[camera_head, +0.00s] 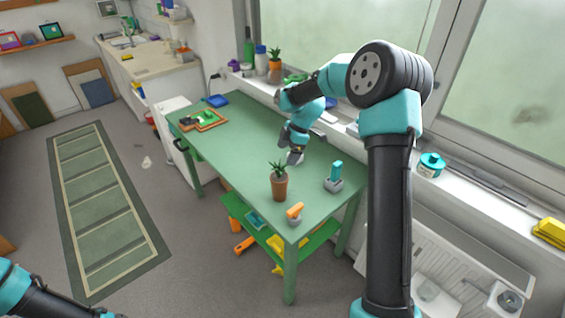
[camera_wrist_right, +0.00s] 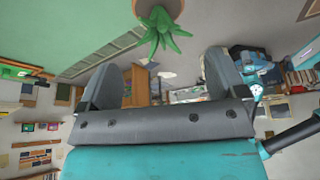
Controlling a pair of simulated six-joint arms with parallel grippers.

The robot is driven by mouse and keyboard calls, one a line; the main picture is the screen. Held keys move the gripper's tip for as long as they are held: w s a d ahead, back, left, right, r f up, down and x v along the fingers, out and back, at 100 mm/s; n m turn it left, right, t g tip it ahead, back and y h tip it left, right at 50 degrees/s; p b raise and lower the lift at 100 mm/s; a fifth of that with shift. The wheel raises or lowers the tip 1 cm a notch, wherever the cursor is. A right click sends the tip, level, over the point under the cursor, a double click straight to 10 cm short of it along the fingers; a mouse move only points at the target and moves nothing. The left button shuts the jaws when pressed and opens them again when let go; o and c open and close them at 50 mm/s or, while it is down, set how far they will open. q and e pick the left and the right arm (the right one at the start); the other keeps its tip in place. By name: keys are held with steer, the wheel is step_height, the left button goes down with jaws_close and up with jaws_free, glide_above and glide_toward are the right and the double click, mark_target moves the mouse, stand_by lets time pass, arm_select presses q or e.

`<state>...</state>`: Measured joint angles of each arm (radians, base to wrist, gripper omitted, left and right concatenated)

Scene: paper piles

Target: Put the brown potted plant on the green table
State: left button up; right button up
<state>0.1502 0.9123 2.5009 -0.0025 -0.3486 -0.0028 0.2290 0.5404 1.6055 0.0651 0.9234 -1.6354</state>
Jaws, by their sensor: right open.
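The brown potted plant (camera_head: 279,188) has a terracotta-brown pot and spiky green leaves. It stands upright on the green table (camera_head: 240,150), near the table's front end. In the right wrist view its leaves (camera_wrist_right: 162,30) show at the top, upside down, with the pot mostly cut off by the frame edge. My right gripper (camera_head: 294,157) is over the table, just behind and to the right of the plant. Its two fingers are apart, with nothing between them in the wrist view (camera_wrist_right: 163,85). My left arm shows only at the lower left corner, and its gripper is out of view.
A teal-handled item (camera_head: 335,176) and an orange-handled item (camera_head: 295,213) stand close to the plant. A wooden tray (camera_head: 211,120) lies at the table's far end. Another potted plant (camera_head: 275,66) stands on the windowsill. The table's middle is clear.

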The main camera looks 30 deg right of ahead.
steer(key=v, duration=0.3)
steer(key=shift+d+r, duration=0.15)
steer(key=shift+r, duration=0.15)
stand_by(0.4)
